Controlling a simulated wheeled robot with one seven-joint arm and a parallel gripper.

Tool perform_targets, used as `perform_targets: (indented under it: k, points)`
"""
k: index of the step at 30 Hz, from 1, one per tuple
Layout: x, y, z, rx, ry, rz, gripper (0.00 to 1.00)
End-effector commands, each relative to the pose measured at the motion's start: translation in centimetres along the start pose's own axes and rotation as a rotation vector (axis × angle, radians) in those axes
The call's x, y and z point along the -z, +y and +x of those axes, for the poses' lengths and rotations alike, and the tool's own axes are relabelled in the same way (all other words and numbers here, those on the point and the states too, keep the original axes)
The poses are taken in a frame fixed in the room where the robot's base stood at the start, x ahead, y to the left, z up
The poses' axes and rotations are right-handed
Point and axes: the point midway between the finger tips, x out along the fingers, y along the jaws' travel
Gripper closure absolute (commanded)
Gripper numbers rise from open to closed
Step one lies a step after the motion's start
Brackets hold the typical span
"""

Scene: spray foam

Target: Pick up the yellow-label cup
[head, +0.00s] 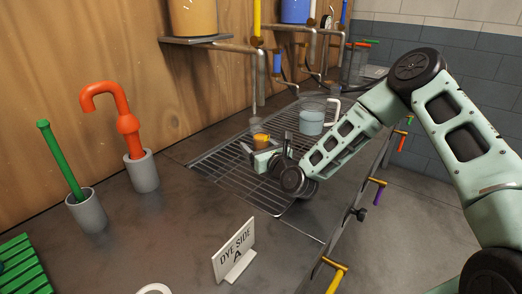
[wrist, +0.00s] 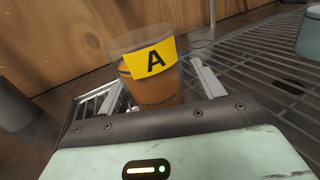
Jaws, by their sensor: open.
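The yellow-label cup (wrist: 152,75) is clear, with amber liquid and a yellow label marked A. It stands upright on the metal grate, and in the head view it shows as a small amber shape (head: 260,140) just beyond my gripper. My gripper (head: 262,152) is low over the grate. In the wrist view the fingers of my gripper (wrist: 160,88) are spread, one on each side of the cup. The cup appears between or just beyond the fingertips; I cannot tell whether they touch it. The cup's lower part is partly hidden by the gripper body.
A clear jug (head: 311,122) with blue liquid stands on the grate (head: 236,180) to the right. A sign reading DYE SIDE A (head: 234,252) stands in front. Grey holders with a green tool (head: 62,160) and a red-orange hooked tool (head: 128,125) stand left. Taps hang above the grate.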

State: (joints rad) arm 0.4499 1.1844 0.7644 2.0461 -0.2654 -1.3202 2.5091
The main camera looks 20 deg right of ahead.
Motion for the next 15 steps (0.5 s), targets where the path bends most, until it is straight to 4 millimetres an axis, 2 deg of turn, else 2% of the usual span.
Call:
perform_targets:
  k: [2,8,15]
  points:
    - [0.02,0.01,-0.03,0.000,0.000,0.000,0.33]
    - [0.01,0.02,-0.04,-0.001,0.000,0.000,0.86]
    - [-0.05,0.04,-0.04,-0.001,-0.001,0.000,0.86]
